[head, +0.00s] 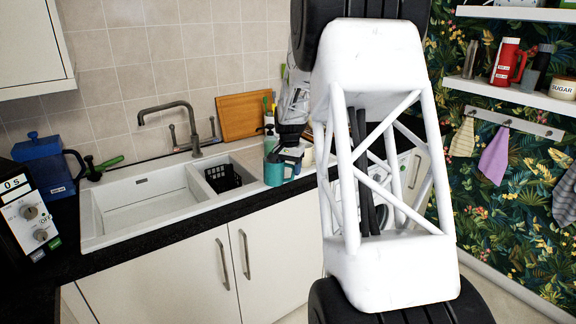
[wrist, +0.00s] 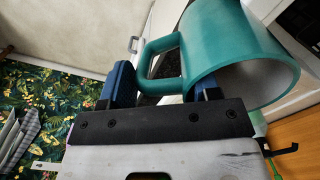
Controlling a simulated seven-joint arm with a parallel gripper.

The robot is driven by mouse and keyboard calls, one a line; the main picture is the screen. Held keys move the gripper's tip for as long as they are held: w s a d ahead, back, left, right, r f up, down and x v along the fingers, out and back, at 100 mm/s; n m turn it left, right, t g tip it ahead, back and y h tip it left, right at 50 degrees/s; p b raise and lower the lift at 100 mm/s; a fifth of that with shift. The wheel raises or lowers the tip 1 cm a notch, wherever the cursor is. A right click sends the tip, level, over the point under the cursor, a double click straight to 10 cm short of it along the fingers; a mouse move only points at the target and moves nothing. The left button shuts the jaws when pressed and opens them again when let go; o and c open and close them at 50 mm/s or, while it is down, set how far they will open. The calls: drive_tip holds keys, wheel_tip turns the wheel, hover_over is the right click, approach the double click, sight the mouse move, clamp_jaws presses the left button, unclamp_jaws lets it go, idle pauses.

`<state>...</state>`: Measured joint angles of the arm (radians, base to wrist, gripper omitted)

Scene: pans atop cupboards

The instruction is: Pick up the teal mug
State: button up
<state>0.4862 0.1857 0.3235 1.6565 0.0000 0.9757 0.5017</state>
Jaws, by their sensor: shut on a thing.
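The teal mug (head: 274,173) is at the right end of the sink, by the counter edge, in the head view. In the wrist view the mug (wrist: 228,50) lies across the upper right, its open rim facing lower right and its handle (wrist: 150,62) to the left. My gripper (wrist: 165,88) is shut on the mug at its handle side, with one blue finger left of the handle and the other against the mug. In the head view my gripper (head: 289,157) is small and dark beside the mug. I cannot tell whether the mug touches the counter.
The white sink (head: 140,208) with a black basket (head: 222,178) is left of the mug. A soap bottle (head: 270,139), a wooden board (head: 243,116) and a tap (head: 180,128) stand behind. My white arm hides much of the right counter.

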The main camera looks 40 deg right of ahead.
drive_tip(key=shift+s+a, duration=0.3)
drive_tip(key=shift+s, duration=0.3)
idle(0.4)
drive_tip(key=w+a+m, duration=0.3)
drive_tip(key=w+a, duration=1.4)
drive_tip(key=a, duration=0.5)
drive_tip(key=w+a+m, duration=0.1)
drive_tip(key=w+a, duration=0.2)
drive_tip(key=a, duration=0.7)
drive_tip(key=w+a+f+m, duration=0.1)
drive_tip(key=w+a, duration=0.2)
drive_tip(key=a, duration=0.7)
drive_tip(key=w+a+f+m, duration=0.1)
drive_tip(key=w+a, duration=0.2)
drive_tip(key=a, duration=0.7)
drive_tip(key=shift+w+f, duration=0.15)
drive_tip(key=shift+d, duration=0.15)
